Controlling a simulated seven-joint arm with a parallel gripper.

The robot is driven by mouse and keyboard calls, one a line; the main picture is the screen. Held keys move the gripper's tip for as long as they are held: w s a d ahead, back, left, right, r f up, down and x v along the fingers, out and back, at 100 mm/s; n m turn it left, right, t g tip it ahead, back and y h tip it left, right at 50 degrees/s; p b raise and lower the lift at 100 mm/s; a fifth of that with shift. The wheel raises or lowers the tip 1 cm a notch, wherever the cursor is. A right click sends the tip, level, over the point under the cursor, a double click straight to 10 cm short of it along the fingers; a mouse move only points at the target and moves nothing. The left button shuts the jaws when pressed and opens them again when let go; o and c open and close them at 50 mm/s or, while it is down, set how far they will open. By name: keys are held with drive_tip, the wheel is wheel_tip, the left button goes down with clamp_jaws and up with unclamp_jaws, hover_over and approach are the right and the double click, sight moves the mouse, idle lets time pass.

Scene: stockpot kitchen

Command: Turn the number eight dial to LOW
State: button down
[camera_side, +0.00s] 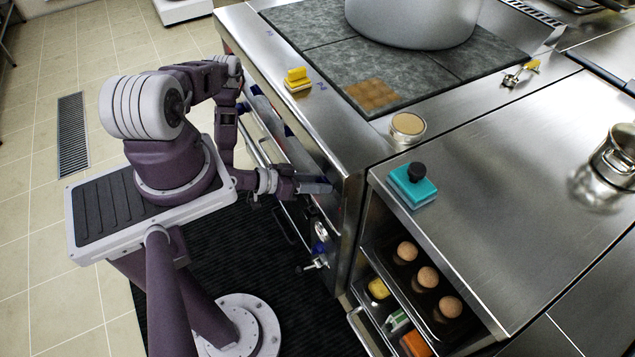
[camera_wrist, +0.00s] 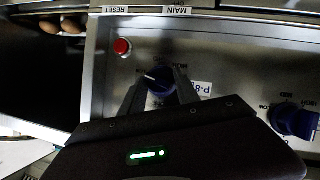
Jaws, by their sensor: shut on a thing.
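In the wrist view my gripper (camera_wrist: 159,90) has its two dark fingers closed on either side of a dark blue dial (camera_wrist: 159,79) on the steel front panel. A short white mark shows on the dial's left side. A white label reading "P-8" (camera_wrist: 203,88) is just right of the dial; the rest of it is hidden by my finger.
In the wrist view another blue dial (camera_wrist: 293,121) sits to the right, and a red button (camera_wrist: 121,47) is at upper left. In the side view a yellow sponge (camera_side: 297,79) and a tan-topped jar (camera_side: 408,126) stand on the stove; a teal block (camera_side: 412,186) is on the counter.

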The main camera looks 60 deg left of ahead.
drive_tip(key=shift+m+y, duration=0.3)
drive_tip(key=shift+m, duration=0.1)
drive_tip(key=c, duration=1.2)
unclamp_jaws()
drive_tip(key=shift+s, duration=0.1)
drive_tip(key=v, duration=0.7)
